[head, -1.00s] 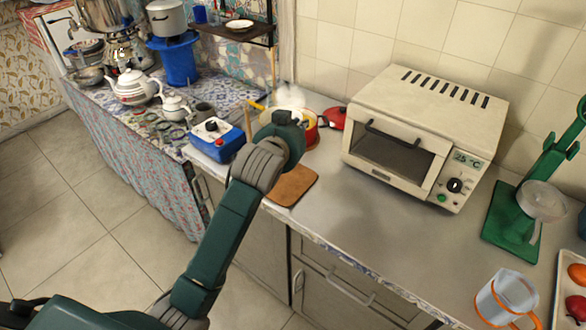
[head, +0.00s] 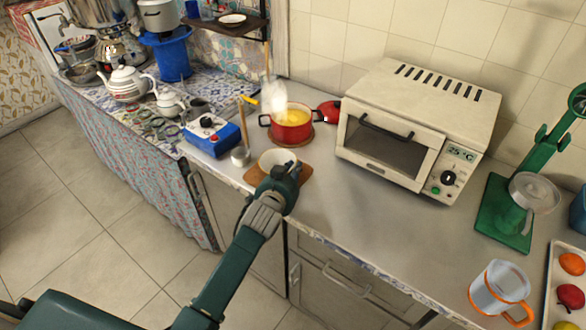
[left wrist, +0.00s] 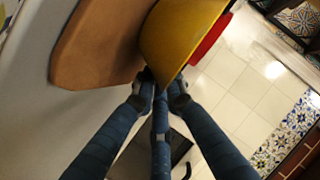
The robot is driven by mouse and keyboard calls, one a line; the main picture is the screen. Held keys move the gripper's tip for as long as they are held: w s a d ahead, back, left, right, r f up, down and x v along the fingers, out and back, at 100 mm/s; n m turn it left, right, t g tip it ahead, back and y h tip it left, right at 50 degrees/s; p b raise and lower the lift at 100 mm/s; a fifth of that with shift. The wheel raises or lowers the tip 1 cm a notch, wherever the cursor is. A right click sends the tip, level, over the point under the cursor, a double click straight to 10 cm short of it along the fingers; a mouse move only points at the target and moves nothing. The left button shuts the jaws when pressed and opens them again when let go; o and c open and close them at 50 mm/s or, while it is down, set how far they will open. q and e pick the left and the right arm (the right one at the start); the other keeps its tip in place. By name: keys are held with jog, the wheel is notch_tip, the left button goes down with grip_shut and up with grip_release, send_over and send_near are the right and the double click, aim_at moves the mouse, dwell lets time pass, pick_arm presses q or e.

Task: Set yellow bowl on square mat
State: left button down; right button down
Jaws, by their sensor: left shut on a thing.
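The yellow bowl (head: 278,157) shows a pale inside in the head view. It is over the brown square mat (head: 250,176) at the front of the counter. My left gripper (head: 284,176) is shut on the bowl's near rim and hides part of bowl and mat. In the left wrist view the bowl (left wrist: 185,30) is between the fingertips (left wrist: 160,82) and tilted in the picture, with the mat (left wrist: 95,48) beside it. I cannot tell whether the bowl touches the mat. My right gripper is not in view.
A red pot (head: 291,131) with yellow contents steams behind the bowl. A ladle (head: 240,155) and a blue box (head: 211,136) are on the left. A toaster oven (head: 420,130) stands on the right. The counter in front of the oven is clear.

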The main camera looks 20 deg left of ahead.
pick_arm(q)
jog(key=c, duration=2)
grip_release()
jog(key=shift+c, duration=0.2)
jog(key=b+v, duration=0.1)
jog(key=v, duration=1.1)
